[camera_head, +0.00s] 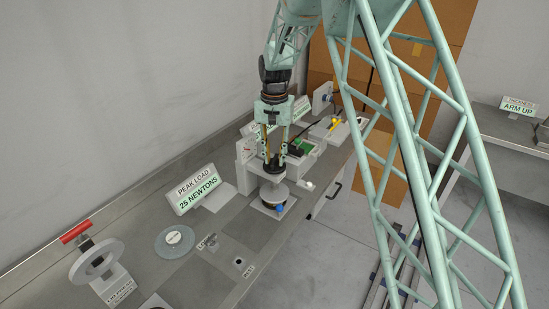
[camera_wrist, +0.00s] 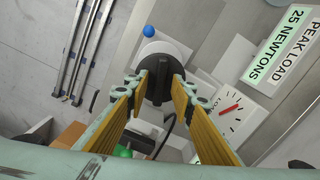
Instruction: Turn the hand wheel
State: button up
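My gripper (camera_head: 272,155) points down over the press, with its two fingers apart. A dark hand wheel (camera_head: 271,168) sits just below the fingertips, above a pale round plate. In the wrist view the fingers of my gripper (camera_wrist: 158,82) show on both sides of the black hand wheel (camera_wrist: 157,88), with a pale disc behind it. I cannot tell whether the fingertips touch the wheel. A blue ball-like knob (camera_wrist: 149,31) shows beside the disc. The fingers hide part of the press.
A load dial (camera_wrist: 232,110) stands close to the fingers. The peak load sign (camera_head: 197,190) is left of the press. A grey wheel with a red handle (camera_head: 75,233) stands at the bench's near left. A green-topped device (camera_head: 300,147) is close behind the press.

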jog(key=shift+f, duration=0.15)
grip_shut()
dwell(0.4)
jog(key=shift+m, duration=0.9)
grip_release()
